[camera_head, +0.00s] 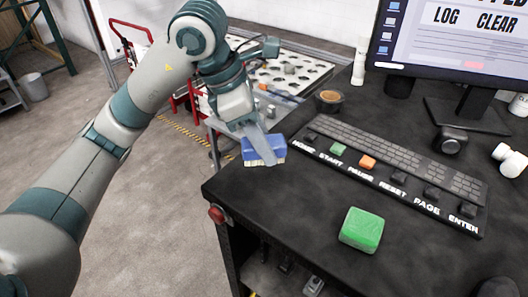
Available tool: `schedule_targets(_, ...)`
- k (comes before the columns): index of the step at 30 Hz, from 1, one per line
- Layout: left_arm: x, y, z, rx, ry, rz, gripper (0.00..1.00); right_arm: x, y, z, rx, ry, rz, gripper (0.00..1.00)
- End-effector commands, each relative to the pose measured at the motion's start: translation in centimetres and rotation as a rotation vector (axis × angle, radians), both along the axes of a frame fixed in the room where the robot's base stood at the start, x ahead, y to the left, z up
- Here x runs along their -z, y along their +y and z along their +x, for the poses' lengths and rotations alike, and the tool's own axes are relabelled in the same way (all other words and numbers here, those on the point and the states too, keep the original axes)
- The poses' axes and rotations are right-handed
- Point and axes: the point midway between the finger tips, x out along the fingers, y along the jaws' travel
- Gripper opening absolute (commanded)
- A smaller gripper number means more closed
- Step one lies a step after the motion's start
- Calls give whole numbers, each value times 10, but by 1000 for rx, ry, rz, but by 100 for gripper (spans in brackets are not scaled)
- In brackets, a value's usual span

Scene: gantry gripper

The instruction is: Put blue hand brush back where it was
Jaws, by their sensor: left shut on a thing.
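The blue hand brush (264,150) has a blue body with pale bristles along its lower edge. My left gripper (258,140) is shut on it, with a grey finger lying across the brush. The brush is at the far left corner of the black desk (290,205). I cannot tell whether it touches the desk or hangs just above its edge.
A green block (362,230) lies on the desk's front part. A keyboard with labelled buttons (400,180), a small dark bowl (328,100) and a monitor (455,40) stand behind. A perforated white table (290,72) is beyond the desk. Desk surface left of the green block is clear.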

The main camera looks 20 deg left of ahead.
Motion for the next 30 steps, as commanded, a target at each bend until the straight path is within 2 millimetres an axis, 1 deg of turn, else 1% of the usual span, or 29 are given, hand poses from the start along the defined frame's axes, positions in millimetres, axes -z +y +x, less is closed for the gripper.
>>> schedule_targets(11,2,0,0,0,0,0,14,-1,-7,0,-2,-1,-7,31)
schedule_targets(14,7,0,0,0,3,0,14,-5,-7,0,-2,-1,-7,31)
schedule_targets(24,36,0,0,0,2,-1,14,-20,-7,1,-2,0,-6,31)
schedule_targets(30,40,0,0,0,0,-1,14,-19,-3,1,-2,-1,-3,31)
